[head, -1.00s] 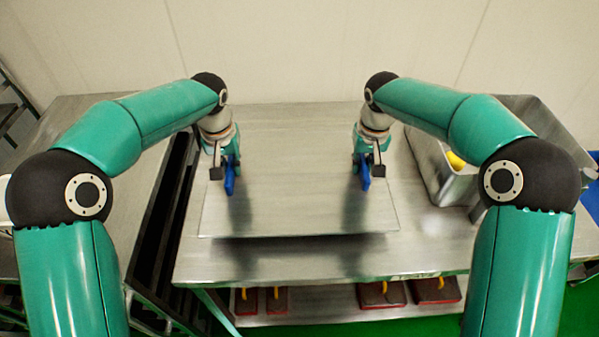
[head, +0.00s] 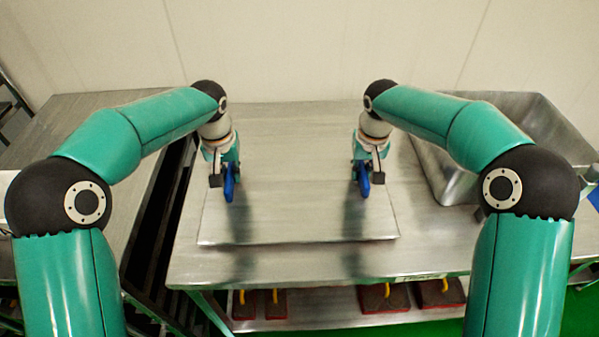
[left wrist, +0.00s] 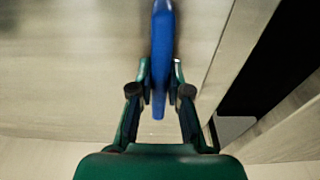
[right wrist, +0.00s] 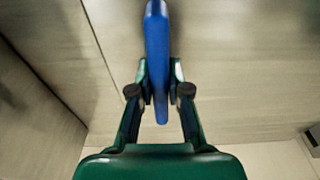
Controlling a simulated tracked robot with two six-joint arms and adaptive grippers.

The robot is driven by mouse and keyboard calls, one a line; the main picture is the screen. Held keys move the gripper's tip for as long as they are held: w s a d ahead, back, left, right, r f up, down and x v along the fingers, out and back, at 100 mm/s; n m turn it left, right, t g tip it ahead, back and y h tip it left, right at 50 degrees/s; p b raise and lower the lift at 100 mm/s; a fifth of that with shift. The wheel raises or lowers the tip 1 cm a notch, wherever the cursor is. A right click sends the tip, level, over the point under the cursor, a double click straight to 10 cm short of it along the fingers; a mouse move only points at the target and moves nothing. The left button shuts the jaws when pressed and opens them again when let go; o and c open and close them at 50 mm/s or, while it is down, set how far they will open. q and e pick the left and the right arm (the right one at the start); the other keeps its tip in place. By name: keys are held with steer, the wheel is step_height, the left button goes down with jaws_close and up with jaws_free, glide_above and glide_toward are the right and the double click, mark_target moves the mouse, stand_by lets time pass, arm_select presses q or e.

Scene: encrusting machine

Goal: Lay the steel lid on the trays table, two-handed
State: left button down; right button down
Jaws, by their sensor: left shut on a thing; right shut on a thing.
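The steel lid (head: 296,215) is a flat, thin metal sheet with two blue handles. It lies level over the steel trays table (head: 290,264), its front edge set back from the table's front edge. My left gripper (head: 228,172) is shut on the left blue handle (head: 229,186), which also shows upright between the fingers in the left wrist view (left wrist: 161,45). My right gripper (head: 363,170) is shut on the right blue handle (head: 364,186), also seen in the right wrist view (right wrist: 157,45). I cannot tell whether the lid touches the table.
A deep steel bin (head: 440,178) stands on the table's right, partly behind my right arm. Another steel table (head: 95,215) is at left across a dark gap. Red items with yellow handles (head: 384,298) lie on the lower shelf. A pale wall closes the back.

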arm_select(q)
steer(key=shift+f+b, duration=0.5)
steer(key=shift+f, duration=0.2)
arm_select(e)
steer(key=shift+f, duration=0.7)
arm_select(q)
steer(key=c, duration=1.1)
jaws_free()
steer(key=shift+r, duration=0.1)
steer(key=shift+c, duration=0.2)
arm_select(e)
steer(key=c, duration=1.1)
jaws_free()
steer(key=shift+c, duration=0.2)
